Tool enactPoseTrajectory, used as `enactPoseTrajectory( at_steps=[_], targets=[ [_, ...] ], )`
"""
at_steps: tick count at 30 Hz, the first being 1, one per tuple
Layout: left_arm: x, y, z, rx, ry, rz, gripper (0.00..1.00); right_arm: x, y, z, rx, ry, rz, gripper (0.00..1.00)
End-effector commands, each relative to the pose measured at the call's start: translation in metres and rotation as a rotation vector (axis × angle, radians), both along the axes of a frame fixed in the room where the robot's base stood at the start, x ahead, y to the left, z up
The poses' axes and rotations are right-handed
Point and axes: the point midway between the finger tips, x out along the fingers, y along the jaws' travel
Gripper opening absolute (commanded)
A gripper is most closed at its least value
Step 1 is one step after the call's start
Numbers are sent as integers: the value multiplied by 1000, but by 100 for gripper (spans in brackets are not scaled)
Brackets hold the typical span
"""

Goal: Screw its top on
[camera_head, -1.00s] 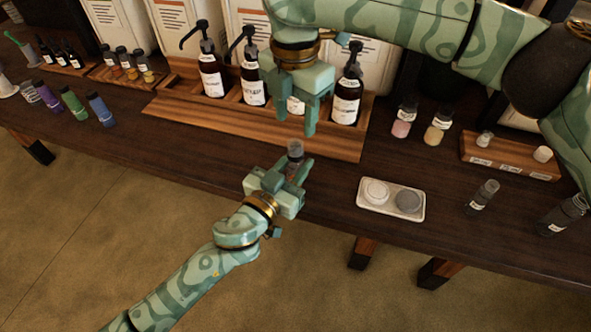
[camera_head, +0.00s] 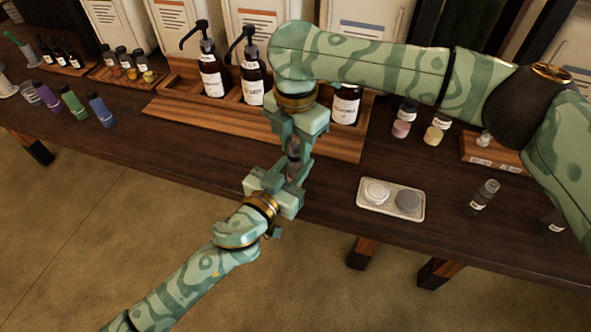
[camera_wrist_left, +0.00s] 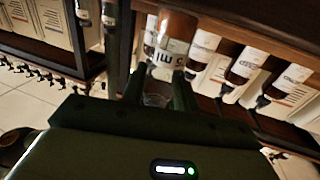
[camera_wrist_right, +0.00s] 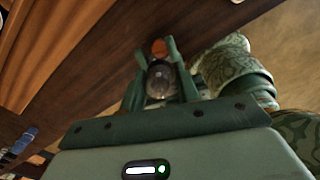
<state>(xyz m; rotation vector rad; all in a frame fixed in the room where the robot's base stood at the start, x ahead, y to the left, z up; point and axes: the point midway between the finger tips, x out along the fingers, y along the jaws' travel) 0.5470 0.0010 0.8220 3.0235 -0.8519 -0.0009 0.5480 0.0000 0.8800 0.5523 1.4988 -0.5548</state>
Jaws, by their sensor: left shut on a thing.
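A small bottle (camera_head: 293,150) with a translucent grey upper part is upright in my left gripper (camera_head: 287,177), which is shut on it from the front side. In the left wrist view the bottle (camera_wrist_left: 172,42), upside down in the picture, shows orange-brown contents and a white label. My right gripper (camera_head: 294,138) points down from above, its open fingers on either side of the bottle's upper part. In the right wrist view the clear round upper end (camera_wrist_right: 159,82) sits between its fingers. Whether they touch it, and whether that end is a separate top, I cannot tell.
Pump bottles (camera_head: 253,88) stand in a wooden rack (camera_head: 230,122) just behind. A white tray (camera_head: 365,207) with two round pieces lies to the right, beside a small vial (camera_head: 482,195). Pink and yellow bottles (camera_head: 437,130) stand further back. Coloured bottles (camera_head: 72,103) are at left.

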Motion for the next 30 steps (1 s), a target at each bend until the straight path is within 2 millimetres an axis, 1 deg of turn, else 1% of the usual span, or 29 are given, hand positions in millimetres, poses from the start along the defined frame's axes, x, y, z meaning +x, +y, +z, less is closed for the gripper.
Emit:
enactPoseTrajectory(
  at_steps=[1, 2, 3, 7, 9, 11, 15, 19, 23, 24, 26, 30],
  targets=[
    [0, 0, 0, 1, 1, 0, 0, 0, 0, 0, 0, 0, 0, 17],
    [0, 0, 0, 1, 1, 0, 0, 0, 0, 0, 0, 0, 0, 8],
    [0, 0, 0, 1, 1, 0, 0, 0, 0, 0, 0, 0, 0, 2],
    [0, 0, 0, 1, 1, 0, 0, 0, 0, 0, 0, 0, -1, 2],
    [0, 0, 0, 1, 1, 0, 0, 0, 0, 0, 0, 0, -33, 2],
    [0, 0, 0, 1, 1, 0, 0, 0, 0, 0, 1, -1, -115, 2],
    [0, 0, 0, 1, 1, 0, 0, 0, 0, 0, 0, 0, -451, 2],
    [0, 0, 0, 1, 1, -1, 0, 0, 0, 0, 0, 0, -722, 2],
    [0, 0, 0, 1, 1, -1, 0, -1, 0, 0, 1, 0, -708, 2],
    [0, 0, 0, 1, 1, -1, 0, -1, 0, 0, 1, 0, -707, 34],
    [0, 0, 0, 1, 1, -1, 0, 0, 0, 0, 1, 0, -706, 51],
    [0, 0, 0, 1, 1, -1, 0, 0, 0, 0, 0, 0, -705, 51]
  ],
)
